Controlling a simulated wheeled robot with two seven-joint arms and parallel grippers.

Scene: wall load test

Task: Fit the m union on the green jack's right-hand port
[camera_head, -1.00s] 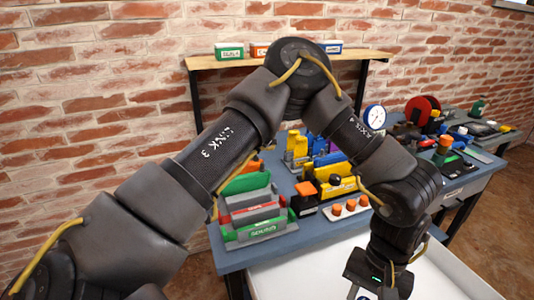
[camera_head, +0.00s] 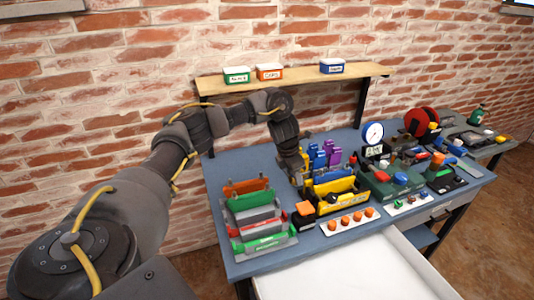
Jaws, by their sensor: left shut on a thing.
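My left gripper (camera_head: 302,182) points down at the back left of the yellow bin (camera_head: 336,194) on the blue bench (camera_head: 222,190). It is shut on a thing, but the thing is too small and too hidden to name. I cannot pick out the m union. A dark green block (camera_head: 380,186) stands right of the yellow bin, below a round white gauge (camera_head: 373,133); I cannot tell whether it is the green jack, and its ports are too small to see. My right gripper is not in view.
Green, grey and orange bins (camera_head: 262,243) stand at the left of the bench. Blue and purple upright parts (camera_head: 330,155) stand just right of my gripper. Several orange caps (camera_head: 357,216) sit at the front. A white tray (camera_head: 350,272) lies below. A shelf (camera_head: 290,79) holds labelled boxes.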

